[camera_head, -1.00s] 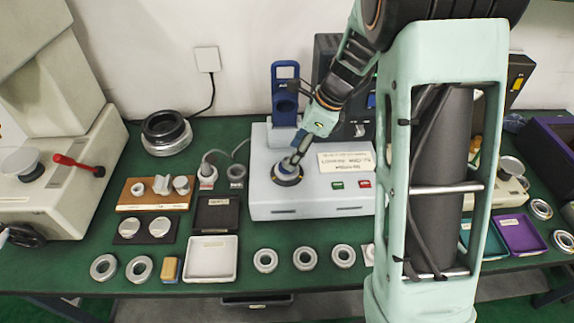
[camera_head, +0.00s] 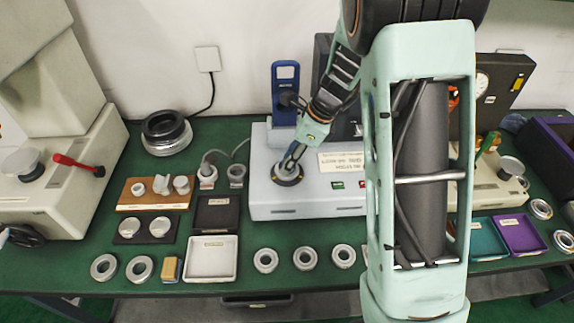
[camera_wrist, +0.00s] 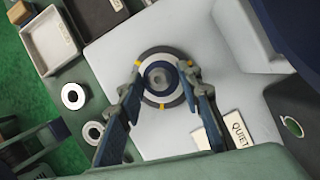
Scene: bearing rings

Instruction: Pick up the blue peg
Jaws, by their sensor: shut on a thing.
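My gripper (camera_wrist: 160,68) is over the grey tester's round seat, with its two fingers on either side of a round grey-blue piece with a hollow centre, which I take for the blue peg (camera_wrist: 157,77). The fingers are shut on it. From above, the piece lies inside the dark ring with yellow marks (camera_wrist: 146,99); I cannot tell whether it is clear of the seat. In the head view my gripper (camera_head: 289,165) points down at the dark ring (camera_head: 287,178), and the fingers mostly hide the peg.
The pale grey tester (camera_head: 300,208) has a label plate and green and red buttons. A blue upright frame (camera_head: 285,75) stands behind the seat. A white tray (camera_head: 212,276) and several bearing rings (camera_head: 265,261) lie in front. Purple (camera_head: 520,249) and teal trays are at right.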

